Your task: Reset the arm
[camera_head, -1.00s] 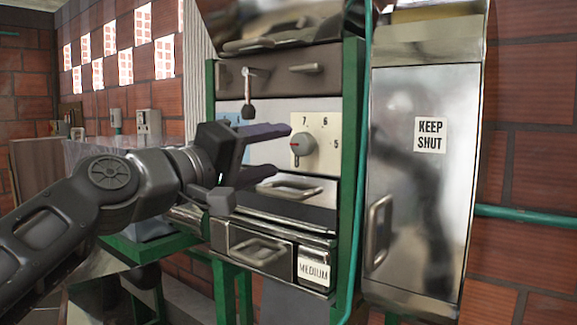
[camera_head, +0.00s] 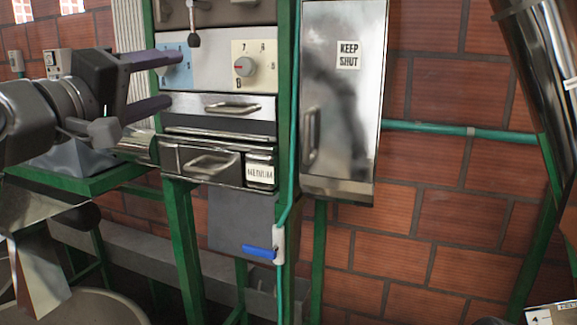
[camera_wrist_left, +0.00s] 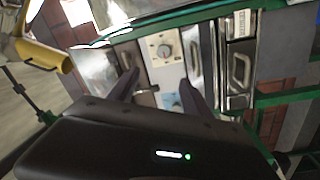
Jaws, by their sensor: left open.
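My left gripper (camera_head: 175,80) is open and empty, its two dark fingers spread one above the other in front of the left part of the machine's control panel. In the left wrist view the fingers (camera_wrist_left: 158,92) stand apart with the panel beyond them. A grey dial (camera_head: 244,67) with a red mark sits on a cream number plate, to the right of the fingertips. It also shows in the left wrist view (camera_wrist_left: 164,51). A small black-knobbed lever (camera_head: 194,38) hangs above. My right gripper is not in view.
A metal "KEEP SHUT" door (camera_head: 343,110) is right of the machine. Drawers with handles, one labelled "MEDIUM" (camera_head: 260,171), lie below the panel. A shiny chute (camera_head: 540,60) stands at far right; brick wall lies between.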

